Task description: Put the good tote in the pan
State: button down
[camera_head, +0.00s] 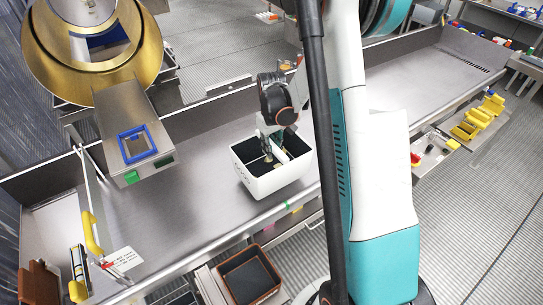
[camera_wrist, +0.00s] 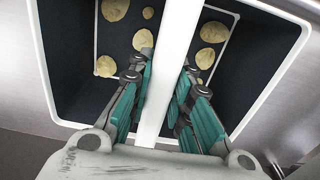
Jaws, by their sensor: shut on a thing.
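A white two-compartment tote (camera_head: 275,181) with a dark inside is at the middle of the head view, over the long steel pan-like surface (camera_head: 185,205) with raised walls. It looks tilted; I cannot tell if its bottom touches the steel. My gripper (camera_wrist: 163,66) is shut on the tote's white central divider (camera_wrist: 170,75), one finger on each side. Several round pale yellow chips (camera_wrist: 208,32) show in both compartments in the wrist view. In the head view my gripper (camera_head: 271,157) reaches down into the tote, partly hidden by my arm.
A golden drum (camera_head: 60,72) and a steel chute with a blue frame (camera_head: 137,144) stand at left. A white hinged bar with a yellow handle (camera_head: 92,232) is lower left. A brown-rimmed bin (camera_head: 248,276) sits below the front edge. Yellow bins (camera_head: 478,118) are at right.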

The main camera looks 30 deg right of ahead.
jog(key=shift+f, duration=1.9)
jog(key=shift+s, duration=0.1)
jog(key=shift+f+b, duration=0.1)
jog(key=shift+b, duration=0.2)
jog(key=c, duration=1.5)
grip_release()
jog(key=shift+o, duration=0.2)
notch_tip(320, 180, up, 12)
jog(key=shift+r+p, duration=0.15)
jog(key=shift+p, duration=0.65)
